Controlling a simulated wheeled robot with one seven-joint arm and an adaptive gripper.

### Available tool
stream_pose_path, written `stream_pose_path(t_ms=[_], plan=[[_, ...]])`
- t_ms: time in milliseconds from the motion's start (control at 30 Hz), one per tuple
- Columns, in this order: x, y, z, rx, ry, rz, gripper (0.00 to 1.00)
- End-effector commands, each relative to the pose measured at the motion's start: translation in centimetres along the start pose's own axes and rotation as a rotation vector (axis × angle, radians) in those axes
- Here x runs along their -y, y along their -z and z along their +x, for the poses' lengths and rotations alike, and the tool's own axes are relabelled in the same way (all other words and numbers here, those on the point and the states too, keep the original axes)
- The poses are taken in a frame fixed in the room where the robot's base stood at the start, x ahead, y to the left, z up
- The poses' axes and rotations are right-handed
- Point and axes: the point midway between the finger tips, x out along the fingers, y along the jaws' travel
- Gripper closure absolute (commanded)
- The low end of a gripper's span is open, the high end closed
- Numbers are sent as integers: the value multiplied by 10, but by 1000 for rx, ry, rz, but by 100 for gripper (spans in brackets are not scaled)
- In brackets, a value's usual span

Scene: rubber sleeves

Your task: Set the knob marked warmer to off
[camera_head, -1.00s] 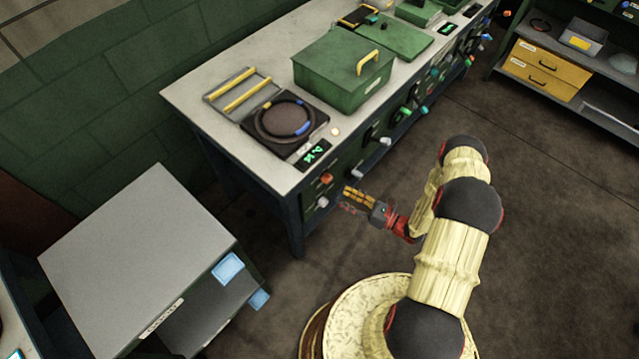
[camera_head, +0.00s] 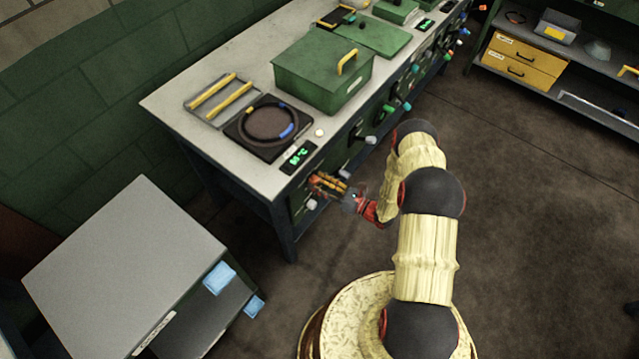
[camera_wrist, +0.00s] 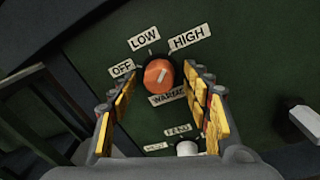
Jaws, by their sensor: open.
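The orange warmer knob (camera_wrist: 158,74) sits on a dark green panel in the wrist view. OFF is at its left, LOW above, HIGH at upper right, and the warmer label (camera_wrist: 167,98) just below. A pale line on the knob seems to slant up and right, towards HIGH. My gripper (camera_wrist: 154,88) is open, with its yellow-padded fingers on either side of the knob. I cannot tell whether they touch it. In the head view my gripper (camera_head: 328,184) is at the front of the bench and largely covers the knob.
A white knob (camera_wrist: 187,148) sits below the warmer knob, and a pale handle (camera_wrist: 305,122) sticks out at the right. On the bench (camera_head: 170,105) are a dark round-topped device (camera_head: 268,124) and a green lidded box (camera_head: 318,75). A grey cabinet (camera_head: 125,260) stands at left. The floor at right is clear.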

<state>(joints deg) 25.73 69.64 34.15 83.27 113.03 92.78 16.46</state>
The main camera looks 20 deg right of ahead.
Motion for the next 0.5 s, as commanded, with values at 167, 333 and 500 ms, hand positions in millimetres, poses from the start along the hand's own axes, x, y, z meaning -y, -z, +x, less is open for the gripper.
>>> stream_pose_path(t_ms=[167, 333, 500], plan=[[0, 0, 0, 0, 0, 0, 55], [0, 0, 0, 0, 0, -1, 64], [0, 0, 0, 0, 0, -1, 74]])
